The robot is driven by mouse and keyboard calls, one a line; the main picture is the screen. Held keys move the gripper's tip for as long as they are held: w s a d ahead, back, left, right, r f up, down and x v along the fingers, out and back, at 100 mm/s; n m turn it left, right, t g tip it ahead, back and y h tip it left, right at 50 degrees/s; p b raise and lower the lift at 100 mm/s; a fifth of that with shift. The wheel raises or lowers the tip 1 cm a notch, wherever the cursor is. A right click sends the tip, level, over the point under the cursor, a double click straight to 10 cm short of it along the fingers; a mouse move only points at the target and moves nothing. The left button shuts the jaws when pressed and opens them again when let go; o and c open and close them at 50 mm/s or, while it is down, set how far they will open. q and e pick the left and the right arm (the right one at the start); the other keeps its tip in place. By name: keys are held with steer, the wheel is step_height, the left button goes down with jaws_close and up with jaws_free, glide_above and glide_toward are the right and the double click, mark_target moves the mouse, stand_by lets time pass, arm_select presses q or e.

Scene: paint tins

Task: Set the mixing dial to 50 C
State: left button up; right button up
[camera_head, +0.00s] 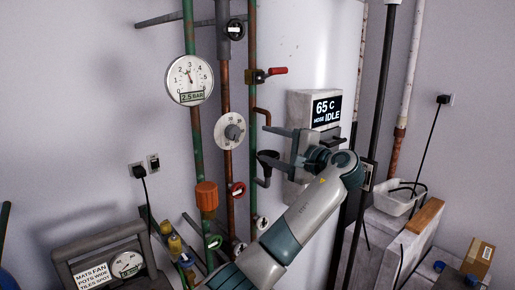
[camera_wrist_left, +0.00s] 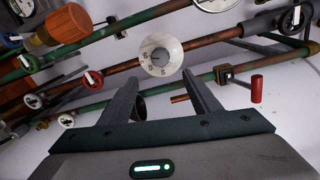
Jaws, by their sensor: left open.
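The mixing dial (camera_head: 231,130) is a round pale disc with a grey knob in its middle, set on a rust-coloured pipe. It also shows in the left wrist view (camera_wrist_left: 160,56), just beyond and between the fingertips. Its scale is too small to read surely. My left gripper (camera_head: 268,146) is open and empty, to the right of the dial and apart from it, with its fingers pointing towards it. The display (camera_head: 326,110) on the pale box reads 65 C and IDLE. My right gripper is not in view.
A pressure gauge (camera_head: 190,80) hangs above left of the dial. A red-handled valve (camera_head: 268,74) is at upper right, and a red-rimmed valve (camera_head: 237,189) sits below. An orange cap (camera_head: 206,195) stands at lower left. Pipes run close around the dial.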

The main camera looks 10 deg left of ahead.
arm_select(q)
steer(key=shift+b+v, duration=0.4)
steer(key=shift+v, duration=1.4)
